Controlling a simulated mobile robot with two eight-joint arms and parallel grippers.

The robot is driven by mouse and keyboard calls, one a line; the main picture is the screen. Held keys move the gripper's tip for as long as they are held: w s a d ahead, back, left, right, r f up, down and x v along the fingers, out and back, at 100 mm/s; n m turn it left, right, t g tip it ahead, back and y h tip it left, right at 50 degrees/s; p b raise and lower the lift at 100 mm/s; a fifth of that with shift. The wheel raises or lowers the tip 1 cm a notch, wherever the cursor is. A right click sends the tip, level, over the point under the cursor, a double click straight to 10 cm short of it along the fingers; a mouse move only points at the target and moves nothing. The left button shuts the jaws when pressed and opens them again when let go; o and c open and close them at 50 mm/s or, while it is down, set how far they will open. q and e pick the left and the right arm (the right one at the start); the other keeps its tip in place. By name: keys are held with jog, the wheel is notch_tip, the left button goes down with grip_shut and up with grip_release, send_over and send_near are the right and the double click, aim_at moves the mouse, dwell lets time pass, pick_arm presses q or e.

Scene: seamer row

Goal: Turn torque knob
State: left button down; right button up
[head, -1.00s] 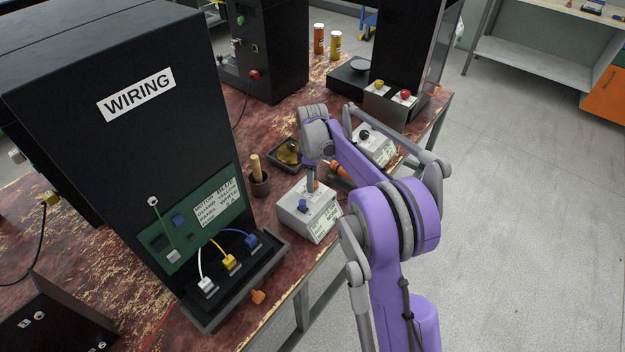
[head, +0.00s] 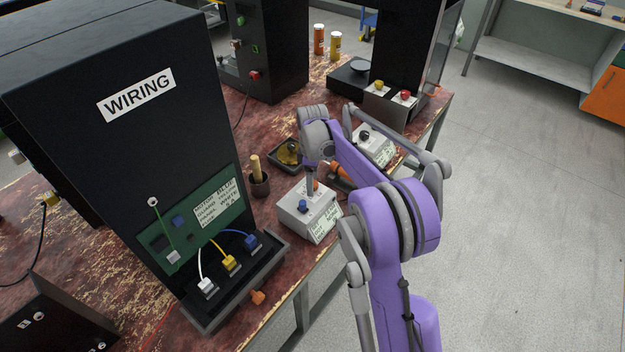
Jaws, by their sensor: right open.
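A grey box (head: 296,222) with a white printed label stands near the table's front edge. It has a small blue knob (head: 302,206) on top; I cannot read which knob is for torque. A second grey box (head: 382,155) with a black knob (head: 364,136) stands behind and to the right. My right gripper (head: 326,178) has orange fingertips low over the back of the nearer box. It is open, and my own wrist and forearm hide part of it. I cannot tell whether a fingertip touches the box. My left gripper is not in view.
A tall black cabinet marked WIRING (head: 100,170) stands at the left, with white, yellow and blue plugs in front. Open floor lies right of the table.

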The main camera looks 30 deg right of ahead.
jog(key=shift+r, duration=0.1)
notch_tip(320, 180, up, 11)
jog(key=shift+p, duration=0.3)
jog(key=shift+f, duration=0.2)
jog(key=s+a+r+m+t+p, duration=0.1)
jog(key=s+a+r+m, duration=0.1)
jog(key=s+a, duration=0.4)
jog(key=s+a+r+m+t, duration=0.2)
jog(key=s+a+m, duration=0.15)
jog(key=s, duration=0.45)
jog(key=s+a+f+m+t, duration=0.1)
jog(key=s+a+f+m, duration=0.1)
jog(key=s+f, duration=0.2)
jog(key=s+a+f+m+t+p, duration=0.1)
jog(key=s+a+f+m, duration=0.1)
jog(key=s, duration=0.9)
jog(key=shift+s+a+f, duration=0.25)
jog(key=shift+a+f, duration=0.5)
jog(key=shift+f, duration=0.1)
